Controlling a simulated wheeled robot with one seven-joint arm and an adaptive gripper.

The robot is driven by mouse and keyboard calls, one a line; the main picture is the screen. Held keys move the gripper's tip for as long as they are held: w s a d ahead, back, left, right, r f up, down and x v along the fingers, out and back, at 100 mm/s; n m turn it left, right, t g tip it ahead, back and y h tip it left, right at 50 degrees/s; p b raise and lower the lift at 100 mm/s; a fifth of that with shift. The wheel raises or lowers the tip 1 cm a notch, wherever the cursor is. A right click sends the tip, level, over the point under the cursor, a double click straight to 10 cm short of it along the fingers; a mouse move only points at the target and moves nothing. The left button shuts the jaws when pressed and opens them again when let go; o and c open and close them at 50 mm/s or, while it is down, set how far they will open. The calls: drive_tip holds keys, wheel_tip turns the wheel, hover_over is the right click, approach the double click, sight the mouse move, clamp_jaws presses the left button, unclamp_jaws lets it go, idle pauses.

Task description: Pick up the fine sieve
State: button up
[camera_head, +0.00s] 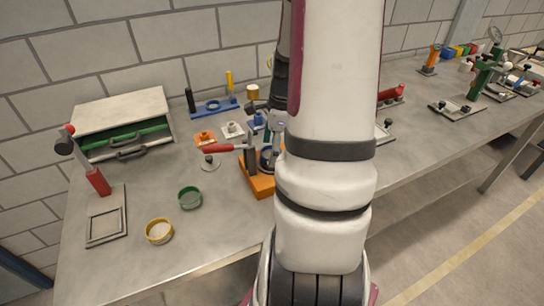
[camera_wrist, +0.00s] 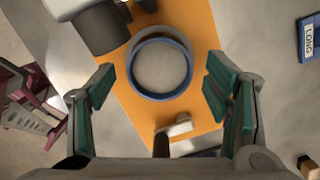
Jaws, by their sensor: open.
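Three round, sieve-like rings are in view, with no readable label saying which is fine. A blue-rimmed ring with a pale grey face (camera_wrist: 134,82) lies on an orange base in the wrist view; it is partly hidden by my arm in the head view. A yellow ring (camera_head: 159,231) and a green ring (camera_head: 190,197) sit on the table in the head view. My gripper (camera_wrist: 160,72) is open and empty, its green-padded fingers to either side of the blue ring in the picture. I cannot tell its height above the ring.
A grey drawer cabinet (camera_head: 122,111) and a red-handled frame press (camera_head: 105,217) stand at left. A blue "LONG" block (camera_wrist: 309,36) lies at right. The front table strip is clear.

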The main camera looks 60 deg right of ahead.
drive_tip(key=shift+f, duration=0.3)
drive_tip(key=c, duration=1.2)
drive_tip(key=shift+c, duration=0.2)
drive_tip(key=shift+r, duration=0.15)
